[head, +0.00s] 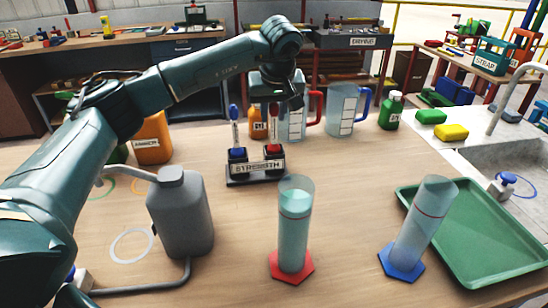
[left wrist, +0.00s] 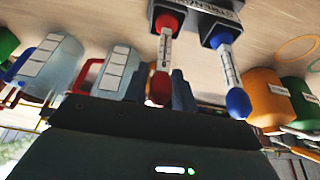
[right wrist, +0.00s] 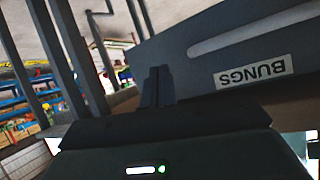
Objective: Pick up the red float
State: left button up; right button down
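The red float (left wrist: 163,52) has a red bulb (left wrist: 160,88) and a pale graduated stem. It stands upright over the rack labelled STRENGTH (head: 257,167); the head view does not clearly show whether its lower end is seated or slightly raised. My left gripper (left wrist: 160,92) has its fingers on either side of the red bulb, with no clear gap, and appears shut on it. In the head view my left gripper (head: 276,104) covers the float's top. A blue float (head: 234,127) stands beside it in the rack. My right gripper (right wrist: 156,86) is shut and empty.
Two clear cylinders stand in front, on a red base (head: 291,267) and a blue base (head: 401,263). A grey bottle (head: 181,212) stands left, a green tray (head: 480,235) lies right. Jugs (head: 341,108) stand behind the rack. A BUNGS bin (right wrist: 252,72) is near my right gripper.

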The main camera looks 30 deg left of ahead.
pick_arm(q)
grip_shut()
